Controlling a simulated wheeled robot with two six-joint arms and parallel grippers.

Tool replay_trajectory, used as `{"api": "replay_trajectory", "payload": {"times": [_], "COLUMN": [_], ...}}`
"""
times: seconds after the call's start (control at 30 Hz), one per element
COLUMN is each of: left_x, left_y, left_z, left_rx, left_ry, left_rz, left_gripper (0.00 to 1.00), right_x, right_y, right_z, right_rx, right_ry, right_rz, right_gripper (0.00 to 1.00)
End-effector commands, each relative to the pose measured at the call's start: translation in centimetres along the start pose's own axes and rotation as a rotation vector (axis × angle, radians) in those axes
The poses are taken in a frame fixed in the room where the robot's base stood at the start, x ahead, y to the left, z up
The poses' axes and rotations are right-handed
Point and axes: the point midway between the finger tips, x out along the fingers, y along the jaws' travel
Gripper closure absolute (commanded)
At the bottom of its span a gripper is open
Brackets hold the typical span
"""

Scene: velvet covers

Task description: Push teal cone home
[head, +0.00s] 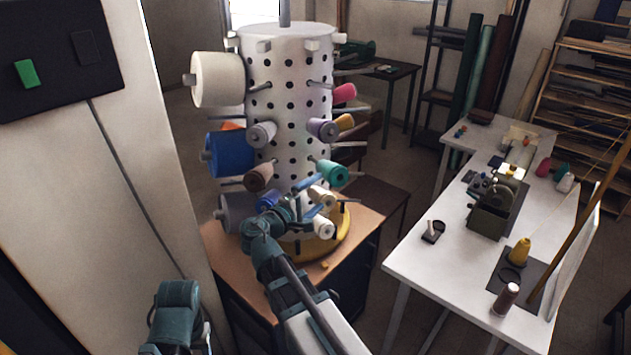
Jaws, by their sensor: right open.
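The teal cone (332,173) sits on a peg on the right side of the white perforated drum (285,95), its end facing me. My right gripper (314,196) is open just below and left of the teal cone, its two fingers apart and pointing toward the drum. I see nothing held between them. The gap to the cone is hard to judge. A cream cone (321,195) and a white cone (324,228) lie close to the fingers. My left gripper is out of view; only part of my left arm shows at the bottom left.
Other cones, including a brown one (258,177), a blue one (230,154) and a mauve one (323,130), and bare pegs surround the drum. It stands on a yellow round base (338,240) on a wooden cabinet. A white table (420,268) stands at right.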

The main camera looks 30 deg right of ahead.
Motion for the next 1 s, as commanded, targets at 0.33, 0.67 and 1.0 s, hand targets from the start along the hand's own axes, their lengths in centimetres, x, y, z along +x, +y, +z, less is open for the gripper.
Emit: {"api": "replay_trajectory", "payload": {"times": [0.33,0.67,1.0], "left_x": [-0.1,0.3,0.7], "left_y": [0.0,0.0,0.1], "left_z": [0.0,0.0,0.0], "left_rx": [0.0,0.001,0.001], "left_ry": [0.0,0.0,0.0], "left_rz": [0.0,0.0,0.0], "left_gripper": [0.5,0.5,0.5], "right_x": [1.2,7.1,12.4], "right_y": [0.8,0.9,1.1], "right_z": [0.0,-0.1,-0.1], "right_rx": [-0.015,-0.014,-0.013], "right_ry": [-0.003,-0.005,-0.003], "right_rz": [0.026,0.025,0.025], "right_gripper": [0.0,0.0,0.0]}}
